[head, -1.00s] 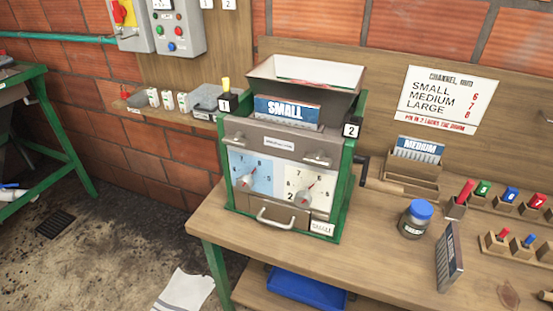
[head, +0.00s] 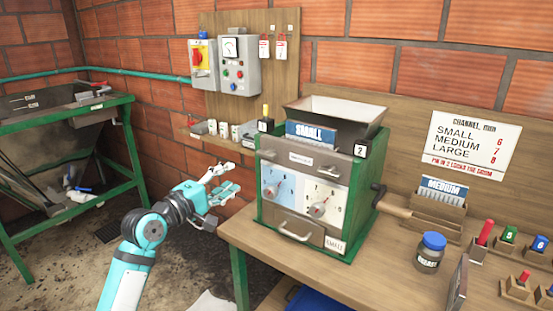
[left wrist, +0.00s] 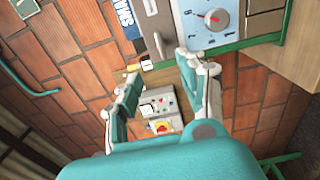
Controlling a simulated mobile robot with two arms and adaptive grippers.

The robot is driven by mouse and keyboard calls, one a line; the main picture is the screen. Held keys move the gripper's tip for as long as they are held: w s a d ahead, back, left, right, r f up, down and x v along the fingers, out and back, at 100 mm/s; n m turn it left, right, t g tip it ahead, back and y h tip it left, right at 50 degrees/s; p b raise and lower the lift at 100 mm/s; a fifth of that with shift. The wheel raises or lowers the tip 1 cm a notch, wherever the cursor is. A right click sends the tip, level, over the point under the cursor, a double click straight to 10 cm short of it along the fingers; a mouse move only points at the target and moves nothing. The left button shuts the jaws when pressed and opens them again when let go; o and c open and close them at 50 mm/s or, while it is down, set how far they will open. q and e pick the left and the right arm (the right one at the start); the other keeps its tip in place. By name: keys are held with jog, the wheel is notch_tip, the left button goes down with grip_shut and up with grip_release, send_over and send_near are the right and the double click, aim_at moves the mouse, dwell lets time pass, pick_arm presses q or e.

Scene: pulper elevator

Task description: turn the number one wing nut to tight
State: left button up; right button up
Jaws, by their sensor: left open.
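The pulper (head: 310,165) stands on the bench, with a left wing nut (head: 268,154) and a right wing nut (head: 331,176) on its upper front. The number 1 tag (head: 265,126) is on the left side, above the left wing nut. The number 2 tag (head: 360,150) is on the right. My left gripper (head: 234,178) is open and empty, left of the pulper and apart from it. In the left wrist view, its open fingers (left wrist: 158,72) point toward the wall, with a dial (left wrist: 213,18) at upper right. My right gripper is out of view.
A crank handle (head: 395,207) sticks out on the pulper's right. A jar with a blue lid (head: 431,250) stands on the bench (head: 375,262). A shelf with small items (head: 217,139) is behind my left gripper. A green stand (head: 120,150) is at left.

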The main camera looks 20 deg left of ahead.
pick_arm(q)
jog(key=p, duration=0.1)
send_near(265, 156)
jog(key=p+x, duration=0.1)
jog(key=x, duration=0.9)
jog(key=shift+w+d+f, duration=0.1)
jog(key=shift+w, duration=0.3)
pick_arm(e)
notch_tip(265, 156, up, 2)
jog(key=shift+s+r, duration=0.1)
pick_arm(q)
grip_shut()
